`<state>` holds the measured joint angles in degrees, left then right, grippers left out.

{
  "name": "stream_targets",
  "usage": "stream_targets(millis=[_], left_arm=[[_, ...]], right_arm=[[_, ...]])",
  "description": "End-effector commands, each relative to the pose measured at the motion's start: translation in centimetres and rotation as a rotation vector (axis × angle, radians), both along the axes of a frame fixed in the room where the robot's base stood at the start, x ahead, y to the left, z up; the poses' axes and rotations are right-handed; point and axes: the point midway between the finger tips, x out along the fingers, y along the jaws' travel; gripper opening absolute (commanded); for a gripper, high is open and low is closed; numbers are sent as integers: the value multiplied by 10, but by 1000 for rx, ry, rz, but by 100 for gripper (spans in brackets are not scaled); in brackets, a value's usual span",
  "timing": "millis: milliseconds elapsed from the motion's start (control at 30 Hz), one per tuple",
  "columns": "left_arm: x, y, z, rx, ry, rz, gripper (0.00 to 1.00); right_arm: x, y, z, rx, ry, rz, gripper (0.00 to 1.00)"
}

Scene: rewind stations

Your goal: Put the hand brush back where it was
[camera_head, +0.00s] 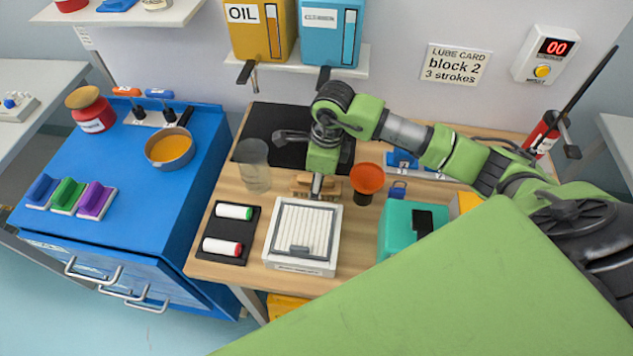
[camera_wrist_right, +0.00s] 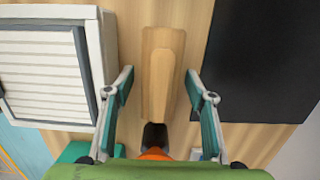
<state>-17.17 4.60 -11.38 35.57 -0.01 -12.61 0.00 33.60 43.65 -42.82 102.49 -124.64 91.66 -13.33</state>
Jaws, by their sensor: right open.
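The hand brush, a long light-wood piece (camera_wrist_right: 163,75) with a raised handle, lies on the wooden bench in the right wrist view. In the head view the brush (camera_head: 301,187) shows partly behind my gripper, just behind the white slatted box (camera_head: 303,262). My right gripper (camera_wrist_right: 160,88) is open, with one finger on each side of the brush. In the head view the right gripper (camera_head: 316,187) points down over the brush. I see no clear contact between fingers and brush. My left gripper is not in view.
An orange funnel-like cup (camera_head: 367,178) stands close right of the brush, a clear cylinder (camera_head: 253,165) to its left. A dark mat (camera_head: 272,118) lies behind. A black tray (camera_head: 247,213) with two rollers and a teal box (camera_head: 396,227) flank the white box.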

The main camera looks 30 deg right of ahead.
Motion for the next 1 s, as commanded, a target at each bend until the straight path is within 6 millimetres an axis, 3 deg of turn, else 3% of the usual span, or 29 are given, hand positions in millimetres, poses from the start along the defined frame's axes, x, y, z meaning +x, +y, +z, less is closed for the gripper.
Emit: stream_targets(millis=[533, 700, 1000], left_arm=[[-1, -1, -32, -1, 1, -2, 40], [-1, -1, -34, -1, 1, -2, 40], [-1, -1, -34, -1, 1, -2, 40]], right_arm=[[-6, -10, 102, 0, -5, 0, 50], [-8, -11, 117, 0, -3, 0, 50], [-8, -12, 119, 0, -1, 0, 50]])
